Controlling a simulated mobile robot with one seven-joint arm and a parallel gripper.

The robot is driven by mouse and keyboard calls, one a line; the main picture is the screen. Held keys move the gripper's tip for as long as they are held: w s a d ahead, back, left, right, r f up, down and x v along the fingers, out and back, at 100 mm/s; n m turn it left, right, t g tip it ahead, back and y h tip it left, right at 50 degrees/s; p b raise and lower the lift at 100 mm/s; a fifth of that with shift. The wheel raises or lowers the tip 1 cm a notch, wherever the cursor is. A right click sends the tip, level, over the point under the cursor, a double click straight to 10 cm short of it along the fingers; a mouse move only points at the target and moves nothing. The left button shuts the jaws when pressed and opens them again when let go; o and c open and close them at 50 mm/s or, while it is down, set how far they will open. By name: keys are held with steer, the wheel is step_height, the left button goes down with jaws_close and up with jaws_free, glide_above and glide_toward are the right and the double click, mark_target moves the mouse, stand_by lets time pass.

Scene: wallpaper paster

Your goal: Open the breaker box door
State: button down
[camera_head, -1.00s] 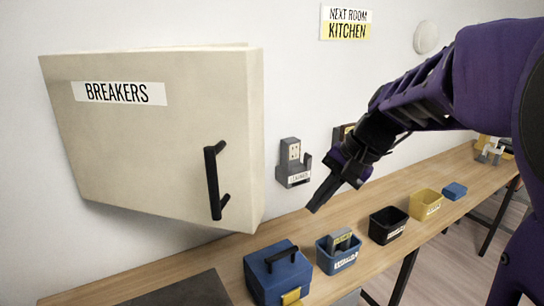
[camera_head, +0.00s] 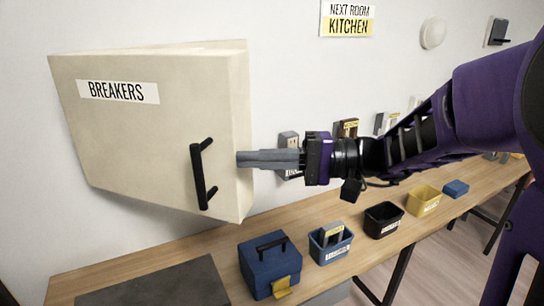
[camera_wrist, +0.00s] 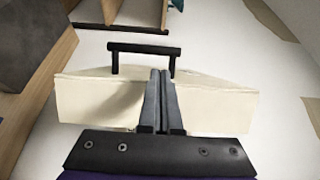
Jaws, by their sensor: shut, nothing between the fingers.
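The breaker box (camera_head: 244,120) is a cream box on the wall. Its front door (camera_head: 125,140) carries a BREAKERS label and a black bar handle (camera_head: 202,174) near its right edge. I cannot tell whether the door stands slightly ajar. My gripper (camera_head: 238,159) is shut and empty, pointing left, its tips at the box's right side, just right of the handle. In the wrist view the shut fingers (camera_wrist: 162,74) lie across the cream box (camera_wrist: 215,108), with the handle (camera_wrist: 143,48) just beyond the tips. Contact with the box is unclear.
A wooden bench (camera_head: 350,280) runs below the box. On it stand a blue box with a black handle (camera_head: 270,265), a blue bin (camera_head: 332,248), a black bin (camera_head: 383,222) and a yellow bin (camera_head: 423,202). Grey wall devices (camera_head: 289,143) are behind my gripper.

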mark_target(223, 161)
steer(key=a, duration=0.5)
steer(key=shift+s, duration=0.25)
steer(key=shift+s, duration=0.15)
